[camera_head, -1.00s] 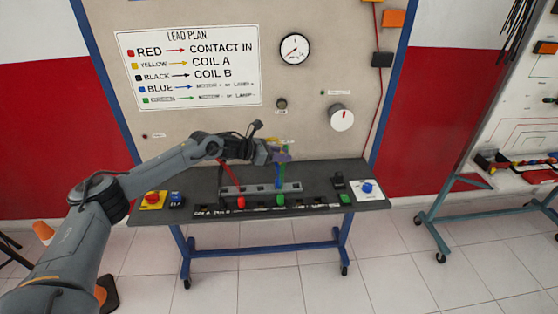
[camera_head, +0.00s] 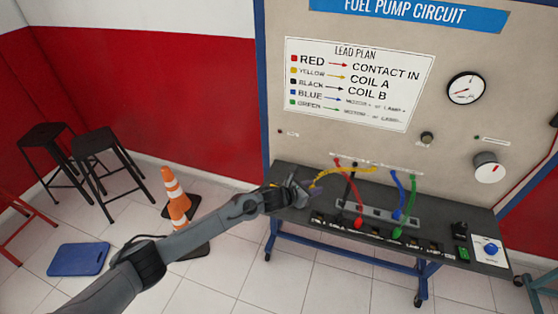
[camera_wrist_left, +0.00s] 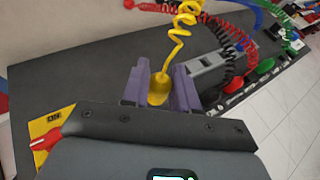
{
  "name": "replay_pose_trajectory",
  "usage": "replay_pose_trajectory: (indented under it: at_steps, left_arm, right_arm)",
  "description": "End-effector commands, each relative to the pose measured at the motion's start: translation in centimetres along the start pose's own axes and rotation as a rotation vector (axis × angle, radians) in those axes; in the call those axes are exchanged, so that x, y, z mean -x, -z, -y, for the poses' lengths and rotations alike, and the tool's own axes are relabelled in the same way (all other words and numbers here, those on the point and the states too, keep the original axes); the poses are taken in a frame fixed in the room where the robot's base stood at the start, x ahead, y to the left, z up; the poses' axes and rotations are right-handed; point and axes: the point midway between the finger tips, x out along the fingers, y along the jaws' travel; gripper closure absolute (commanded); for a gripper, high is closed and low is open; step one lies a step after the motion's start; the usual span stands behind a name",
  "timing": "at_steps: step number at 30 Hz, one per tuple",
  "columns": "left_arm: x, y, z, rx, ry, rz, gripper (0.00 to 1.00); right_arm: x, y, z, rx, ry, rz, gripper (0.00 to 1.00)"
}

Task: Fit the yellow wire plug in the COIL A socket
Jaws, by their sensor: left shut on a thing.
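My left gripper (camera_head: 302,188) is over the left end of the dark bench in the head view. In the left wrist view, its purple jaws (camera_wrist_left: 160,85) are shut on the yellow wire plug (camera_wrist_left: 158,92). The coiled yellow lead (camera_head: 345,172) runs from the gripper right to the panel. The grey socket strip (camera_head: 378,216) lies right of the gripper, and its near end (camera_wrist_left: 206,66) is beside the jaws in the wrist view. The COIL A socket cannot be told clearly; the front labels are too small. My right gripper is not in view.
A red plug (camera_head: 358,224), blue plug (camera_head: 397,215) and green plug (camera_head: 397,233) are at the strip, with leads arching to the panel. A black lead (camera_wrist_left: 215,30) passes near the strip. A yellow plate with a red knob (camera_wrist_left: 40,135) is by the gripper.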

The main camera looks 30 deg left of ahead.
Motion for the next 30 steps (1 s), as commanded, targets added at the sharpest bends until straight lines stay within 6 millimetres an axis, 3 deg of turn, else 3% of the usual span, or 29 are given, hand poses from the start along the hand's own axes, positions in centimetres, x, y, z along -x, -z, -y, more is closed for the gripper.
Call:
replay_pose_trajectory:
  at_steps: [1, 8, 14, 30]
  left_arm:
    - [-0.1, -0.7, 2.0, -0.001, 0.017, 0.0, 1.0]
    - [-0.4, -0.3, 5.2, -0.014, 0.037, 0.0, 1.0]
    - [-0.5, 0.4, 5.4, -0.016, 0.037, 0.0, 1.0]
    - [-1.9, 4.0, 5.4, -0.016, 0.038, 0.001, 1.0]
  right_arm:
    - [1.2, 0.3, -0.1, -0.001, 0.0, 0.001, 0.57]
    - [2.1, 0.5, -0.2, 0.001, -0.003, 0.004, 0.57]
    - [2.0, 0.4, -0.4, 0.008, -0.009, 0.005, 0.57]
    - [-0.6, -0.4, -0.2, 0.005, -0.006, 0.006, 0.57]
